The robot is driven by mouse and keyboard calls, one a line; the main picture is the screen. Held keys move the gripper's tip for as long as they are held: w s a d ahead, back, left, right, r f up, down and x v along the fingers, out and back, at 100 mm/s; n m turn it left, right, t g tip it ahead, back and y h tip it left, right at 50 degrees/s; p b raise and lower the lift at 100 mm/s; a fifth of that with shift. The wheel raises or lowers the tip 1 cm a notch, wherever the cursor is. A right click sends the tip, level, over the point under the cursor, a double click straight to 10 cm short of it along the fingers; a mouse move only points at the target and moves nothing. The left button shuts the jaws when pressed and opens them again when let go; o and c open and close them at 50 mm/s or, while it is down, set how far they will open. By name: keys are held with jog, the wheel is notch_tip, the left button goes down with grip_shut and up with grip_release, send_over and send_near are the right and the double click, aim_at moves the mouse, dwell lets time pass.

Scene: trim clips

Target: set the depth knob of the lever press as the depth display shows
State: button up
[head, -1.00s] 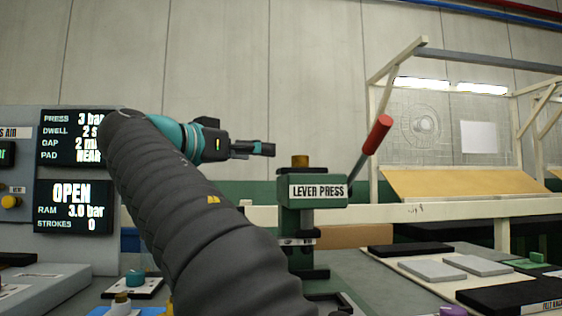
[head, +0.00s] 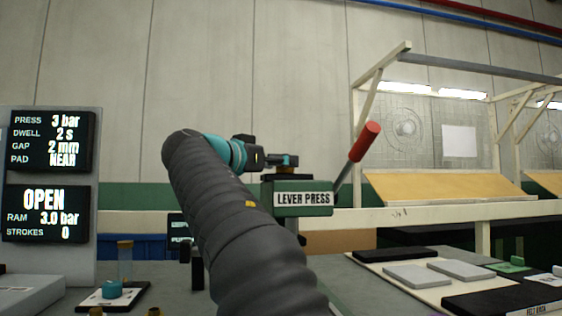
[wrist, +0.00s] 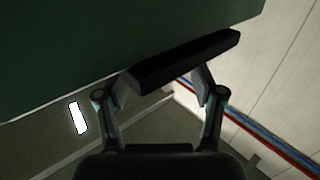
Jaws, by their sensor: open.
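The lever press (head: 302,198) is a green block with a white name plate and a red-tipped lever (head: 364,142) slanting up to the right. Its brass depth knob (head: 285,170) sits on top, mostly hidden by my gripper (head: 284,160). My gripper is level and open, its fingers at the knob; I cannot tell if they touch it. In the wrist view, the green press body fills the upper left and a dark bar crosses before the fingers; no brass shows there. A small dark display (head: 178,228) stands behind my arm, partly hidden, its text unreadable.
Left panels (head: 51,140) read PRESS 3 bar, DWELL 2 s, GAP 2 mm, PAD NEAR; below (head: 46,213), OPEN, RAM 3.0 bar, STROKES 0. A teal knob (head: 112,290) sits front left. Grey pads (head: 460,269) and black blocks lie right of the press.

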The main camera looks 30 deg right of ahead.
jog(key=shift+w+d, duration=0.25)
jog(key=shift+d, duration=0.35)
jog(key=c, duration=1.1)
jog(key=g+p, duration=0.1)
jog(key=m+g+p, duration=0.1)
jog(key=m+g+h+p, duration=0.1)
jog(key=shift+w+a+r+g, duration=0.1)
jog(key=shift+w+r+g, duration=0.15)
jog(key=shift+r+g, duration=0.05)
jog(key=shift+c, duration=0.2)
jog(key=shift+f+m+g+p, duration=0.2)
jog(key=shift+m+g+p, duration=0.4)
jog(key=shift+m+g, duration=0.65)
jog(key=shift+g, duration=0.35)
jog(key=o, duration=1.1)
jog(key=shift+o, duration=0.2)
